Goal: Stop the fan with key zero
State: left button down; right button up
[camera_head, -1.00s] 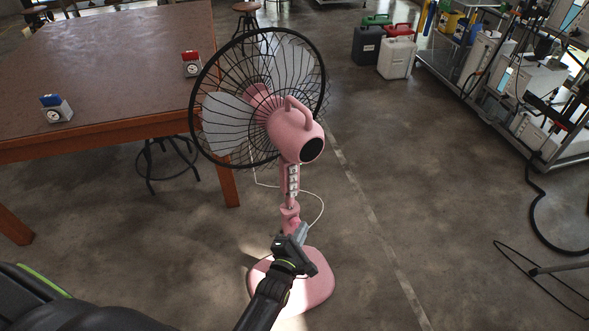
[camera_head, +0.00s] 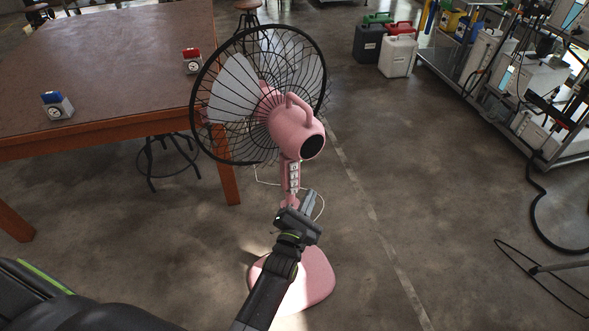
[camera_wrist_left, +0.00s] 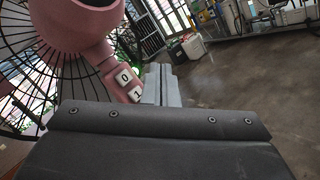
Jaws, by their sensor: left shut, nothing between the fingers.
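A pink pedestal fan (camera_head: 297,130) with a black wire cage stands on the floor, on a pink base (camera_head: 318,275). Its white keys (camera_head: 294,176) run down the front of the stem. In the left wrist view, key zero (camera_wrist_left: 124,79) is marked 0, with key one (camera_wrist_left: 134,94) below it. My left gripper (camera_head: 309,198) is shut and empty, just below and right of the key panel. In the wrist view the shut fingers (camera_wrist_left: 161,82) are right of the keys, apart from key zero in the picture. The lower keys are hidden. My right gripper is out of view.
A brown table (camera_head: 100,60) stands at the left, with a blue-topped gauge box (camera_head: 57,106) and a red-topped one (camera_head: 192,61). A stool (camera_head: 170,160) is under its edge. Jerrycans (camera_head: 397,55) and a shelf rack (camera_head: 520,90) stand back right.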

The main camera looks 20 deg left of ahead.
aim_at(294, 166)
pick_arm(q)
jog(key=shift+w+a+b, duration=2.1)
jog(key=shift+w+a, duration=0.55)
jog(key=shift+w, duration=0.05)
jog(key=shift+w+a, duration=0.3)
jog(key=shift+w+a+b, duration=0.25)
jog(key=shift+b, duration=0.05)
dwell(0.7)
jog(key=shift+s+d+f, duration=0.1)
jog(key=shift+d, duration=0.05)
jog(key=shift+s+d+b, duration=0.35)
jog(key=shift+s+d, duration=0.1)
jog(key=shift+s, duration=0.05)
dwell(0.4)
